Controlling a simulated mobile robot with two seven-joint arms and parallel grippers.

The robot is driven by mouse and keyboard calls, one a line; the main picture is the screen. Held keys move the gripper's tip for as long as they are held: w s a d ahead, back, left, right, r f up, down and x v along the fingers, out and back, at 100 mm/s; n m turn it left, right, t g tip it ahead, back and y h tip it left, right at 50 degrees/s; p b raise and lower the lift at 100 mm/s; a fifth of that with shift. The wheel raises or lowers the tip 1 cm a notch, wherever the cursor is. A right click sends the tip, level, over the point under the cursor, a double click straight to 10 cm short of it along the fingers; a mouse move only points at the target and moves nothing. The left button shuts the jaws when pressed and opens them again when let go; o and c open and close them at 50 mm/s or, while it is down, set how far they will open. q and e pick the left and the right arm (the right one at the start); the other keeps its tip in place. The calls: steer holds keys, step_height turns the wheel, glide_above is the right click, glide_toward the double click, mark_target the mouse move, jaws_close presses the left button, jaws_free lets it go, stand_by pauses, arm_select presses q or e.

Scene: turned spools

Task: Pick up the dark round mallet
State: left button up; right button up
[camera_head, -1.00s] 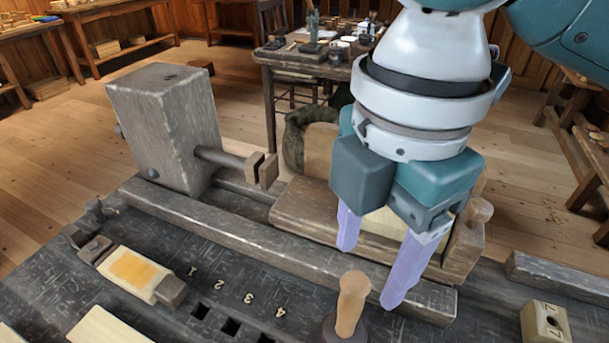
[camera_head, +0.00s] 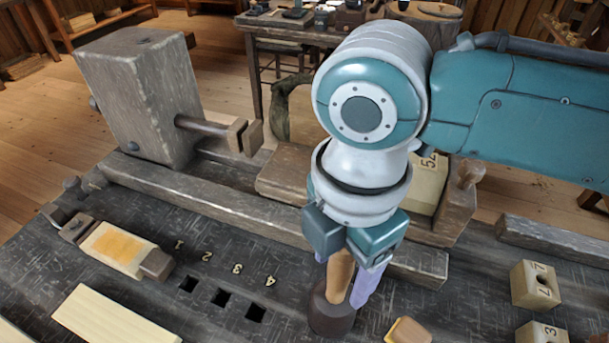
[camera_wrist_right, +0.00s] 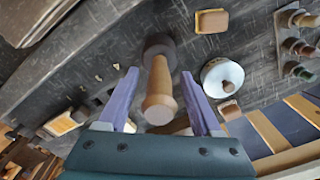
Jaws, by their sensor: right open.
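The dark round mallet (camera_head: 331,311) stands on the dark bench with its round head down and its light wooden handle upright. In the right wrist view the handle (camera_wrist_right: 160,88) lies between the two purple fingers, with a gap on each side. My right gripper (camera_head: 346,282) is open around the handle, above the dark head. One finger is partly hidden behind the handle in the head view. My left gripper is not in view.
Numbered wooden blocks (camera_head: 536,284) stand at the right. A small wooden piece (camera_head: 408,331) lies near the mallet. A grey beam (camera_head: 250,215) runs behind it. Square holes (camera_head: 222,298) and a pale board (camera_head: 112,318) are to the left.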

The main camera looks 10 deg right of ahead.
jaws_close()
stand_by(0.4)
stand_by(0.4)
